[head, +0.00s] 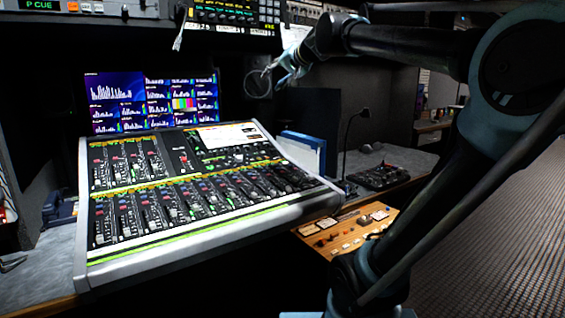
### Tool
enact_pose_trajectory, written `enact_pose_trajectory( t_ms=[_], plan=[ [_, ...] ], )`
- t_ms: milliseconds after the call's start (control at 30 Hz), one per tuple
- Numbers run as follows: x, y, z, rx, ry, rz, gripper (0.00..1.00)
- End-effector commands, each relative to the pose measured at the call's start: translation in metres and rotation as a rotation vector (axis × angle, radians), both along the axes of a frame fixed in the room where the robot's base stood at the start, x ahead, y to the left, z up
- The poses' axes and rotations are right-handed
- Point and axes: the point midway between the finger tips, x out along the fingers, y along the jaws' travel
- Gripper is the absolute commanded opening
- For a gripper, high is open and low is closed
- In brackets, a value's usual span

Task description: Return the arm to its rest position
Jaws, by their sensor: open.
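A lit screen (113,104) stands behind the console. A thin desk lamp (347,140), a blue-and-white folder (308,143) and a black control panel (378,176) are on the right of the desk. Rack equipment (232,17) hangs above. Carpeted floor (500,245) is open at right.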

Motion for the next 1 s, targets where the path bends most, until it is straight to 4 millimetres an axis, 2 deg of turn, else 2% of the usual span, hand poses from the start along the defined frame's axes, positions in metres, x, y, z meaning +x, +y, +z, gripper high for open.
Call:
enact_pose_trajectory(
  t_ms=[33,200,467,700,900,1000],
  plan=[
    [-0.011,-0.01,-0.028,-0.043,0.023,0.011,0.42],
    [-0.05,-0.039,-0.121,-0.196,0.117,0.051,0.42],
    [-0.119,-0.094,-0.255,-0.409,0.287,0.083,0.42],
    [-0.194,-0.149,-0.371,-0.585,0.472,0.085,0.42],
    [-0.255,-0.19,-0.448,-0.704,0.623,0.069,0.42],
    [-0.276,-0.204,-0.471,-0.74,0.676,0.06,0.42]
  ],
)
